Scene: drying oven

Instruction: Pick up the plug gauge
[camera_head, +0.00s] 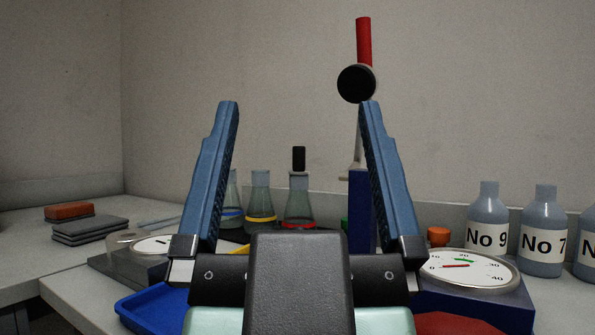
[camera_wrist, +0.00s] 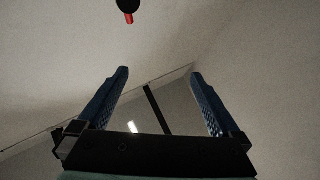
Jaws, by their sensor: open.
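My gripper (camera_head: 298,108) is open and empty, its two blue fingers spread and pointing upward in the head view. I cannot pick out the plug gauge for sure in either view. A short black cylinder (camera_head: 298,158) stands at the top of the red-banded flask, seen between the fingers; I cannot tell what it is. My gripper and wrist hide the middle of the bench.
Several flasks (camera_head: 260,198) stand behind my gripper. A stand with a black knob (camera_head: 356,84) and red rod (camera_head: 364,42) rises behind the right finger. Dial gauges (camera_head: 468,270), a blue tray (camera_head: 150,308) and numbered bottles (camera_head: 487,222) flank my gripper.

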